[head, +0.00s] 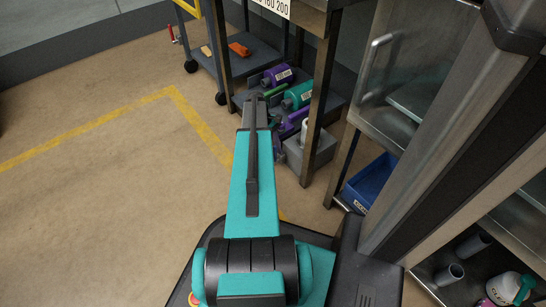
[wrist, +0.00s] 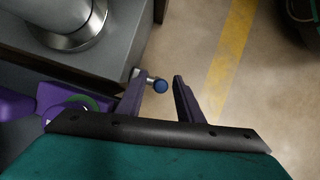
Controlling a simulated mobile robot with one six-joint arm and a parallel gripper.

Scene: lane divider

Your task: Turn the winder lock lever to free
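A gap shows between the knob and the right finger. In the head view, my arm reaches toward the grey winder housing (head: 318,152), and the lever cannot be made out.
A grey metal cylinder (wrist: 70,22) stands on the housing, and a purple part (wrist: 18,105) lies at its left. Purple and teal rolls (head: 298,96) sit on the low shelf behind. Open floor lies left.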

